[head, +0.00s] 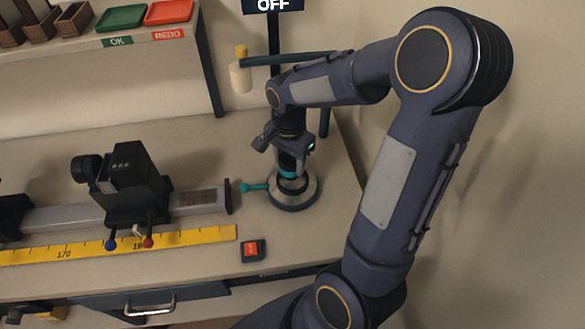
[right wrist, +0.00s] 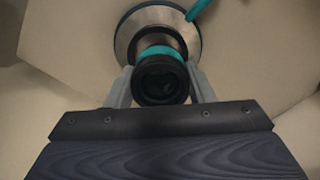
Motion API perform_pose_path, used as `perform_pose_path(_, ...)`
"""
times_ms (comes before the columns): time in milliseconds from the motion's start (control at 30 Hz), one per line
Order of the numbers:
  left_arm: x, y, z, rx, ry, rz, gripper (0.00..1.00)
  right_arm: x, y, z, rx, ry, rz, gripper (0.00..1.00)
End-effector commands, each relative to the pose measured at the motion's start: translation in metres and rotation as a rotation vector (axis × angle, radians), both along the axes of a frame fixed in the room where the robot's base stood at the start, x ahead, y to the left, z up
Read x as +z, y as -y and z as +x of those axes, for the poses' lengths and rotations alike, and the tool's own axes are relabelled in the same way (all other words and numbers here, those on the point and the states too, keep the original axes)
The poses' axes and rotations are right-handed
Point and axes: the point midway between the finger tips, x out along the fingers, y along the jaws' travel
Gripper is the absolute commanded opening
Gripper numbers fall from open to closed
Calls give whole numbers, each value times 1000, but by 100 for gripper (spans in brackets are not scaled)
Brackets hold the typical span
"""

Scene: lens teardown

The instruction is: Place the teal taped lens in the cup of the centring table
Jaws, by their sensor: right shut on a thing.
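The teal taped lens (head: 287,173) is a short dark cylinder with a teal band. It also shows in the right wrist view (right wrist: 160,86), upright between the two fingers. My right gripper (head: 288,160) is shut on it, pointing down over the centring table (head: 293,200). That table is a round metal disc with a dark rim and a teal lever (head: 253,187), and it shows behind the lens in the right wrist view (right wrist: 186,42). The lens covers most of the cup, so I cannot tell whether it touches the seat. My left gripper is not in view.
A rail with a black carriage (head: 130,180) lies left of the centring table, with a yellow ruler (head: 190,238) in front. A red button (head: 252,250) sits near the front edge. A post with an OFF sign (head: 273,8) and a hanging cylinder (head: 240,75) stands behind.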

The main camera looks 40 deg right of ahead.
Motion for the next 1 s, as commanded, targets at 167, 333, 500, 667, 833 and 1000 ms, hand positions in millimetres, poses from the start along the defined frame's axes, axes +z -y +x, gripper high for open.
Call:
perform_pose_path(167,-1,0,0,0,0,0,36,-21,9,-2,0,-6,0,22)
perform_pose_path(333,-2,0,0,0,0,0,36,-40,9,-2,0,-3,-1,22)
perform_pose_path(500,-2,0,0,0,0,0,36,-41,9,-1,0,0,-1,22)
perform_pose_path(667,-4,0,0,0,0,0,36,-43,9,-1,0,0,0,22)
perform_pose_path(833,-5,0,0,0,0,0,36,-44,9,-1,0,-1,0,60)
perform_pose_path(1000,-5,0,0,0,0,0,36,-44,9,-1,0,-1,0,70)
